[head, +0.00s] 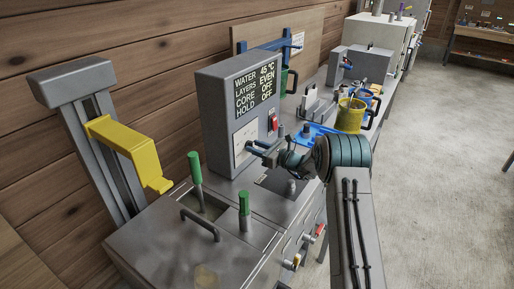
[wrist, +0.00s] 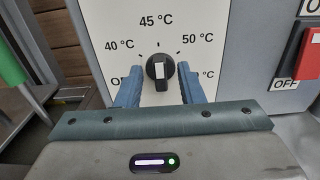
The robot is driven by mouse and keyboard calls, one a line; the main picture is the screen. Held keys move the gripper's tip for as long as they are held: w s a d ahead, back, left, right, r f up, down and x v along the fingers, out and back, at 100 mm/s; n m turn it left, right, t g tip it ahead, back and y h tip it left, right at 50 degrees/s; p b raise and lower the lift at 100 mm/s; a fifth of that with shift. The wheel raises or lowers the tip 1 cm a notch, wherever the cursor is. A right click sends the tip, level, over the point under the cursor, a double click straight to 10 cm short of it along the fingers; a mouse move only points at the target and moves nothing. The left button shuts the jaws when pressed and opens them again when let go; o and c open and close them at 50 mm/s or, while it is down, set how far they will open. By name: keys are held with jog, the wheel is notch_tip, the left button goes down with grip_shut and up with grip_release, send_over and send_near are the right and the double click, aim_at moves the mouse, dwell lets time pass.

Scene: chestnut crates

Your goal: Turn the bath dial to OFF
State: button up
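The bath dial (wrist: 160,70) is a black round knob with a white pointer line on a white scale plate. In the wrist view its line stands upright, toward the 45 °C mark. The scale reads 40, 45 and 50 °C, with partly hidden labels at lower left and lower right. My gripper (wrist: 160,92) is open, with one blue finger on each side below the dial and gaps between fingers and knob.
The grey control box (head: 215,110) has a display reading water 45 °C, layers EVEN, core OFF, hold OFF. A red switch (head: 273,122) marked OFF sits right of the dial. Green-handled tools (head: 194,168) stand left, near a yellow bracket (head: 130,150). Mugs (head: 350,115) stand behind my arm.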

jog(key=shift+c, duration=0.3)
grip_shut()
jog(key=shift+f+n+b, duration=0.25)
jog(key=shift+n+b, duration=0.15)
jog(key=shift+b, duration=0.5)
jog(key=n+b, duration=1)
jog(key=b, duration=0.8)
jog(key=n+b, duration=1.1)
jog(key=b, duration=0.7)
jog(key=shift+s+a+f+b, duration=0.1)
jog(key=shift+s+f+b, duration=0.05)
jog(key=shift+b, duration=0.25)
